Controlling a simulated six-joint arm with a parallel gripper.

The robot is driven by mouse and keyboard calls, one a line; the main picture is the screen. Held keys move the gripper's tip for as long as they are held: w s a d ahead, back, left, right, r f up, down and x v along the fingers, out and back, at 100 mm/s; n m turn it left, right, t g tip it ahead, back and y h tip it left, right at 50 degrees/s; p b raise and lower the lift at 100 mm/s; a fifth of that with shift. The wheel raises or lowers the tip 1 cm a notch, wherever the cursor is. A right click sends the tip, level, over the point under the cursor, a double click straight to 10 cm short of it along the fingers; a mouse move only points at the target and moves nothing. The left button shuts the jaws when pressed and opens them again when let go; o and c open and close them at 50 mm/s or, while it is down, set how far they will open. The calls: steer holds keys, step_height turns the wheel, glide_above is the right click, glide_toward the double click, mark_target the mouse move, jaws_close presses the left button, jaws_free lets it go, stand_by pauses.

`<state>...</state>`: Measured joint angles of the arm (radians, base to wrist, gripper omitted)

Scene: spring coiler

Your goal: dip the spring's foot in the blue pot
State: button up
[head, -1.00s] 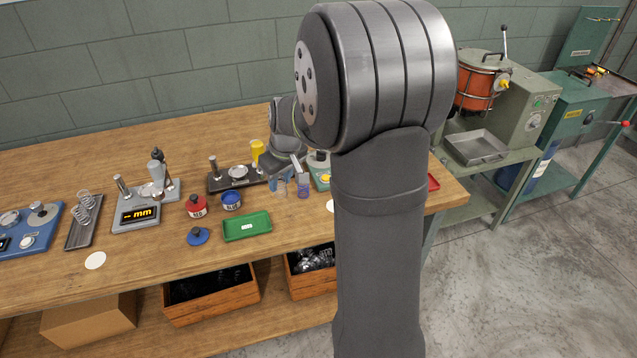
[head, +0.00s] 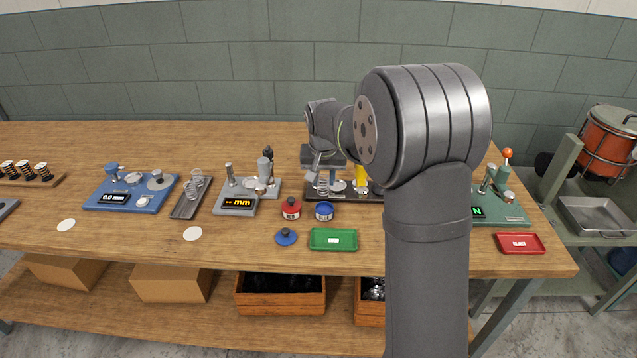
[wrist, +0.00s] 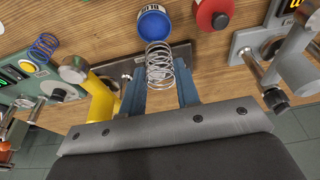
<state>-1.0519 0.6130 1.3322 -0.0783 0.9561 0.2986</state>
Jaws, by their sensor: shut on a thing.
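The blue pot (head: 324,212) stands on the bench, open, with its blue lid (head: 286,237) lying in front and to its left. My gripper (head: 319,172) is shut on a silver coil spring (head: 322,187), which hangs below it, a little behind and above the blue pot. In the wrist view the spring (wrist: 160,66) sits between the two blue-grey fingers (wrist: 162,88). The blue pot (wrist: 154,24) lies just beyond the spring's far end, apparently apart from it. The spring's exact foot is too small to make out.
A red pot (head: 291,208) stands close left of the blue pot. A green tray (head: 333,240) lies in front. A dark stand with a yellow post (head: 361,177) is behind and to the right. A grey gauge (head: 240,203) stands at the left.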

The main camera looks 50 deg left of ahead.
mark_target(324, 194)
steer(key=shift+w+f, duration=0.2)
steer(key=shift+f, duration=2.85)
steer(key=shift+f, duration=0.55)
steer(key=shift+r, duration=0.1)
steer(key=shift+r, duration=3.45)
